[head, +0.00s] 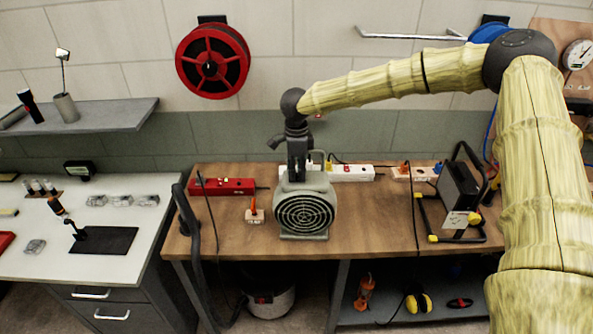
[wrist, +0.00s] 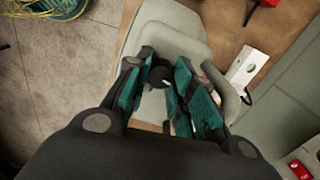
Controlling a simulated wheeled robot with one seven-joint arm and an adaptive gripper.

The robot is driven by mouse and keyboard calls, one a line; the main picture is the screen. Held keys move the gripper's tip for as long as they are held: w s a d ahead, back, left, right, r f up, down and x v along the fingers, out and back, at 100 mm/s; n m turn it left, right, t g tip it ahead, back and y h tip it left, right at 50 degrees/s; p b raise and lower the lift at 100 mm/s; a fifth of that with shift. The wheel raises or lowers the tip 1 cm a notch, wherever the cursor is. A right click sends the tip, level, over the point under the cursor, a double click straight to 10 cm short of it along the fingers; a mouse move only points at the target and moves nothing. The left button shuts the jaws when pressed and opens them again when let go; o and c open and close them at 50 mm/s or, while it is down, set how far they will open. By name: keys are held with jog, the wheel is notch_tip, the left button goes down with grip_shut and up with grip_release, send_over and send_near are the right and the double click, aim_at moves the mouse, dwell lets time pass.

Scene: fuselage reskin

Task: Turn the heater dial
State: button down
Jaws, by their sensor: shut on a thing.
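The grey heater (head: 305,207) with a round dark grille stands on the wooden bench (head: 375,235). In the wrist view its pale casing (wrist: 160,38) lies under my gripper. The small dark dial (wrist: 161,77) with a light mark sits on the casing, between the fingertips. My gripper (wrist: 163,80) points down with teal-padded fingers on both sides of the dial and is shut on it. In the head view my gripper (head: 298,178) is over the heater's top, and the dial is hidden there.
A red power strip (head: 225,187) lies left of the heater, with a small orange-switched block (head: 254,215) in front. A white power strip (head: 350,173) lies behind. A dark work light (head: 460,193) stands at right. A black hose (head: 188,218) hangs at the bench's left edge.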

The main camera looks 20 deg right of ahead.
jog(key=shift+f+n, duration=0.2)
jog(key=shift+n, duration=0.7)
jog(key=c, duration=1.5)
grip_release()
jog(key=shift+o, duration=0.2)
jog(key=shift+r, duration=0.15)
